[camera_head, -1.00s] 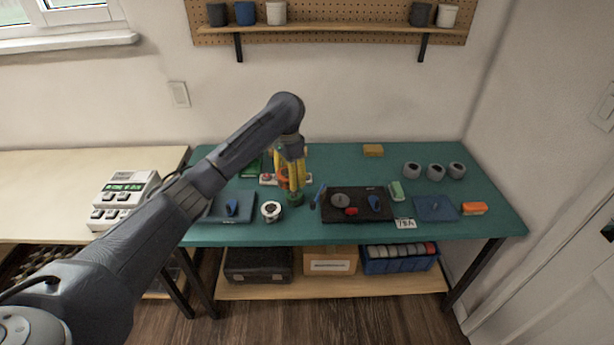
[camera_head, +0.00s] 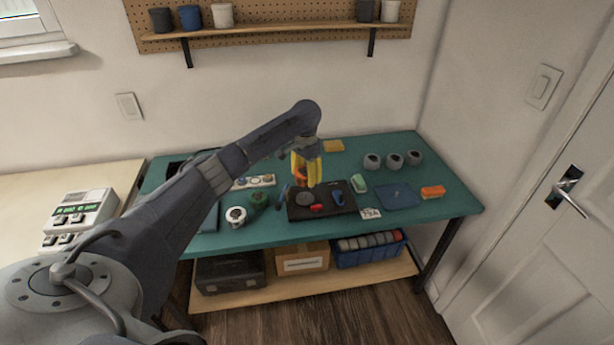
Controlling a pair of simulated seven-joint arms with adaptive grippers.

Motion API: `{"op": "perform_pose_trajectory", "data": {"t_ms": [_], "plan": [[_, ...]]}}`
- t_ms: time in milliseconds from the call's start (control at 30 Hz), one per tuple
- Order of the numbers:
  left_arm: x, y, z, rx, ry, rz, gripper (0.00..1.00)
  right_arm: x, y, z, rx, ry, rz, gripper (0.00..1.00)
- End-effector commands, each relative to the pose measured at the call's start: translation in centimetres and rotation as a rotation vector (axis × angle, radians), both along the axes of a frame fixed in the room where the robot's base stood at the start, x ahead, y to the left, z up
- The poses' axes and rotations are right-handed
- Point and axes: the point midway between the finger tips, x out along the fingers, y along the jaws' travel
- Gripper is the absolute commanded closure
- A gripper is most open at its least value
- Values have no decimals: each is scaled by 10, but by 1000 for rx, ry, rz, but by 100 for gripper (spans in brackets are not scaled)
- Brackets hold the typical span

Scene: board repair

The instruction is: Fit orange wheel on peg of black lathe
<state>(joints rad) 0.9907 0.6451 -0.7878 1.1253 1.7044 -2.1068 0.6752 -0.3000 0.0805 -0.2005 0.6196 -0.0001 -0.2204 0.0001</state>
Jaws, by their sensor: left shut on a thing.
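My left gripper (camera_head: 308,180) hangs over the back left part of the black lathe board (camera_head: 333,211). Its yellow fingers point down, shut on an orange thing that seems to be the orange wheel (camera_head: 299,174). The fingers partly hide it. The black board lies flat on the teal table and bears a grey disc (camera_head: 305,199), a red piece (camera_head: 317,208) and a blue piece (camera_head: 337,198). The wheel appears above the board, but I cannot tell the gap. I cannot make out a bare peg. My right gripper is not in view.
A green block (camera_head: 359,184), a white tag (camera_head: 370,213), a blue board (camera_head: 397,197) and an orange block (camera_head: 433,192) lie right of the lathe. Grey rings (camera_head: 393,160) stand behind. A white roll (camera_head: 236,216) and a strip of round parts (camera_head: 254,182) are left.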

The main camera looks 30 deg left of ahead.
Motion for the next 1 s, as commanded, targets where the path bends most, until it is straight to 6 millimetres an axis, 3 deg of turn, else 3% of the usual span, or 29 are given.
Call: {"op": "perform_pose_trajectory", "data": {"t_ms": [600,1000], "plan": [[1,-2,-35,-2,1,-7,76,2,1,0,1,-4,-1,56],[1,-2,-43,0,0,-7,76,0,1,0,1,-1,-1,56]]}}
